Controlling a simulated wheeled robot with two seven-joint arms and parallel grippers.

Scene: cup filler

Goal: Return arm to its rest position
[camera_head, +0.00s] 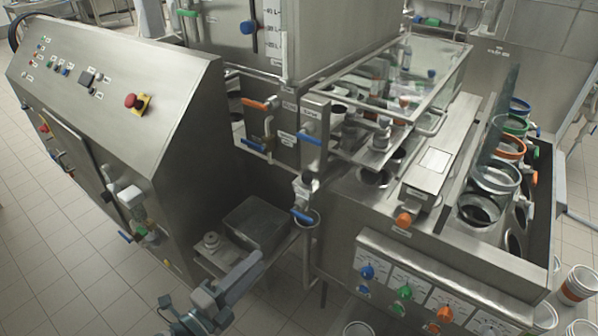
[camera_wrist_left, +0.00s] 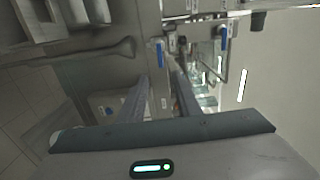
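My left gripper (camera_head: 256,264) is at the bottom of the head view, left of centre, in front of the filling machine. In the left wrist view its two fingers (camera_wrist_left: 160,88) stand apart with nothing visible between them. In the head view it is close to a grey metal box (camera_head: 257,222) on a low shelf and to a blue-handled valve (camera_head: 304,216). I cannot tell the exact gap to them. My right arm and gripper are not in view.
A steel control cabinet (camera_head: 120,95) with a red stop button (camera_head: 130,100) stands at the left. The cup filler's front panel (camera_head: 440,290) with coloured knobs is at the right. Stacked cups (camera_head: 578,284) stand at the lower right. Open tiled floor (camera_head: 70,270) lies at the lower left.

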